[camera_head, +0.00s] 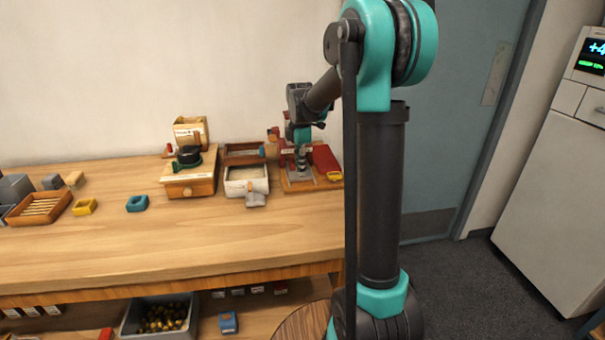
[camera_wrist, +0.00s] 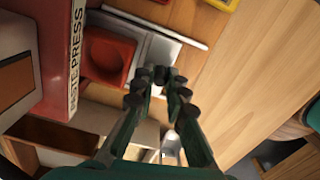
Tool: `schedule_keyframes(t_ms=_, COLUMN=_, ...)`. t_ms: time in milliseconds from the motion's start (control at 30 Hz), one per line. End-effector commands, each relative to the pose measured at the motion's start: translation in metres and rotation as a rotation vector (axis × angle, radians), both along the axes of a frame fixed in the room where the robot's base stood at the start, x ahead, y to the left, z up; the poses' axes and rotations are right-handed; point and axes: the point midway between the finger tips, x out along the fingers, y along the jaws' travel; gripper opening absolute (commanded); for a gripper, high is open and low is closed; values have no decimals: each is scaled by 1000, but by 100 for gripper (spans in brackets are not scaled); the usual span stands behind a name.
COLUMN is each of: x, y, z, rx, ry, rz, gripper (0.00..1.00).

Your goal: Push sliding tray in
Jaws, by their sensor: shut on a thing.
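The red press (camera_wrist: 60,60), with partly hidden lettering ending in "STE PRESS", fills the left of the wrist view. It also shows at the right end of the bench in the head view (camera_head: 325,157). The pale grey sliding tray (camera_wrist: 165,50) extends from it, beside a red block with a round hollow (camera_wrist: 110,58). In the head view the tray (camera_head: 298,186) lies low at the press's front. My gripper (camera_wrist: 166,84) points down at the tray, its dark fingertips close together at its edge; they hide the exact contact. My gripper (camera_head: 302,160) stands over the tray.
A white box (camera_head: 246,180) with a grey scoop-like piece (camera_head: 256,200) stands just left of the press. A wooden drawer unit (camera_head: 190,186) stands farther left. A yellow piece (camera_head: 334,177) lies by the press. The bench front (camera_head: 200,235) is clear.

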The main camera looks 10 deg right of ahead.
Motion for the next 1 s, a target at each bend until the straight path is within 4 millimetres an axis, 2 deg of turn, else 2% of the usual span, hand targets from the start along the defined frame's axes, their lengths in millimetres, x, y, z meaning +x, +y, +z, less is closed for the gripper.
schedule_keyframes(t_ms=133, x=16, y=0, z=0, rx=0, ry=0, rz=0, gripper=0)
schedule_keyframes(t_ms=467, x=18, y=0, z=0, rx=0, ry=0, rz=0, gripper=0)
schedule_keyframes(t_ms=500, x=18, y=0, z=0, rx=0, ry=0, rz=0, gripper=17)
schedule_keyframes(t_ms=567, x=18, y=0, z=0, rx=0, ry=0, rz=0, gripper=22)
schedule_keyframes(t_ms=867, x=18, y=0, z=1, rx=0, ry=0, rz=0, gripper=22)
schedule_keyframes(t_ms=1000, x=18, y=0, z=13, rx=0, ry=0, rz=0, gripper=22)
